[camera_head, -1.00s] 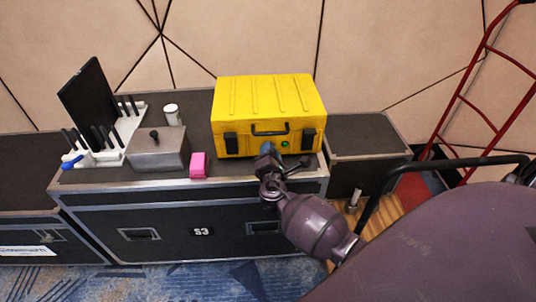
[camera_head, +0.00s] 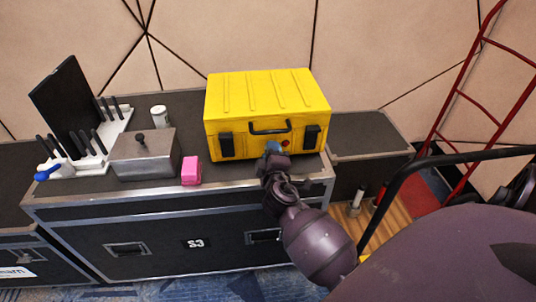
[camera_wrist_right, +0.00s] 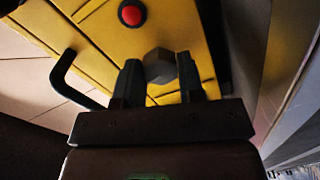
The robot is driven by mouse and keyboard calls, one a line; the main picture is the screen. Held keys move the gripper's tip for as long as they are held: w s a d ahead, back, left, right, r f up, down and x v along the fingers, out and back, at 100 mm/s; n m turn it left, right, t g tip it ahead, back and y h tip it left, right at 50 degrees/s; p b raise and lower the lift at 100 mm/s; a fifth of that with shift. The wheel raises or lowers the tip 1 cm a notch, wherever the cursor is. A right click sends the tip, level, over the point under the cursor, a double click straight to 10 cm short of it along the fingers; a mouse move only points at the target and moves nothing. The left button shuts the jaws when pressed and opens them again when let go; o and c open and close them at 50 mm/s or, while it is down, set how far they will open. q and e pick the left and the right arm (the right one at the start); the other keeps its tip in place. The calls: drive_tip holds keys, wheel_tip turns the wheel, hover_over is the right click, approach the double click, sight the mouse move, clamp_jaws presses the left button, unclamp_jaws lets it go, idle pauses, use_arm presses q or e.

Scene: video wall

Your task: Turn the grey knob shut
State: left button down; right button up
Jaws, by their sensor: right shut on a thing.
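The yellow case (camera_head: 265,98) stands upright on the dark chest, its front with a black handle facing my arm. My right gripper (camera_head: 273,152) is at the lower front of the case. In the right wrist view the grey knob (camera_wrist_right: 158,64) sits on the yellow face between the two fingers of my right gripper (camera_wrist_right: 159,78), which is shut on it. A small red light (camera_head: 286,143) is just above the gripper; it also shows in the right wrist view (camera_wrist_right: 131,13). In the head view the gripper hides the knob. My left gripper is not in view.
Left of the case are a pink block (camera_head: 191,171), a grey metal box (camera_head: 145,155) with a knobbed lid, a white jar (camera_head: 159,117) and a white rack (camera_head: 98,157). A red hand truck (camera_head: 462,95) stands at the right.

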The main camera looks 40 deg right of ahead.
drive_tip(key=shift+f+m+b, duration=0.15)
drive_tip(key=shift+m+b, duration=0.15)
drive_tip(key=shift+m, duration=0.6)
drive_tip(key=o, duration=0.9)
drive_tip(key=shift+s, duration=0.1)
drive_tip(key=v, duration=1)
drive_tip(key=shift+s+a, duration=0.2)
drive_tip(key=shift+s, duration=0.05)
